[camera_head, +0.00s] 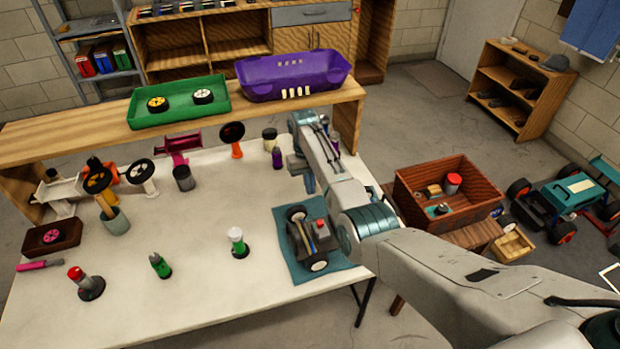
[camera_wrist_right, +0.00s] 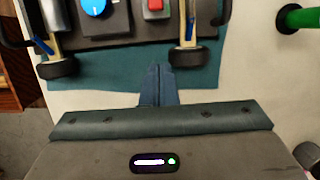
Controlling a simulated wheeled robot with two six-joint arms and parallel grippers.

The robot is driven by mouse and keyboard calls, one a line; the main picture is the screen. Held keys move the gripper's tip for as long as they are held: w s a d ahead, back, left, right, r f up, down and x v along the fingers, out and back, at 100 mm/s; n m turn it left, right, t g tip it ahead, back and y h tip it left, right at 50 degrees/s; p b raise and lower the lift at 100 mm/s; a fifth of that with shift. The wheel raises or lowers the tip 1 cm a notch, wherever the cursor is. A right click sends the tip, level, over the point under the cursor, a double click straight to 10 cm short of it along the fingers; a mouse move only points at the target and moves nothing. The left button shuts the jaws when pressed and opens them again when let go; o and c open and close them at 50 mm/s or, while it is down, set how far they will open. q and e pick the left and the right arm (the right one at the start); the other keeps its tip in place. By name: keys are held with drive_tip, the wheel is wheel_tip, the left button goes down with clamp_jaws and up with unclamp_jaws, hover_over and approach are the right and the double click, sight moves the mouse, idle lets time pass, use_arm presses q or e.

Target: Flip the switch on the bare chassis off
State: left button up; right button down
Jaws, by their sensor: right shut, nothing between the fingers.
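The bare chassis (camera_head: 302,240), dark with wheels at its corners, lies on a teal mat (camera_head: 341,255) at the table's right end. In the right wrist view the near edge of the chassis (camera_wrist_right: 125,32) runs along the top. A red switch (camera_wrist_right: 155,6) in a grey housing and a blue round knob (camera_wrist_right: 95,6) sit on it, both cut by the frame's top. My right gripper (camera_head: 309,189) points down just beyond the chassis in the head view. Its fingers (camera_wrist_right: 158,72) are shut and empty over the mat (camera_wrist_right: 205,78), apart from the switch. My left gripper is not in view.
A shelf behind holds a green tray (camera_head: 180,117) and a purple bin (camera_head: 260,85). A wooden crate (camera_head: 412,205) stands off the table's right side.

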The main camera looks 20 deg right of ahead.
sight(320, 224)
drive_tip(key=x, duration=0.5)
drive_tip(key=shift+s+p, duration=0.1)
drive_tip(key=shift+p, duration=0.25)
drive_tip(key=shift+s+p, duration=0.3)
drive_tip(key=shift+p, duration=0.25)
drive_tip(key=s+p, duration=0.2)
drive_tip(key=s, duration=0.1)
drive_tip(key=shift+s+d+f, duration=0.1)
drive_tip(key=shift+s+d, duration=0.05)
drive_tip(key=shift+f, duration=0.1)
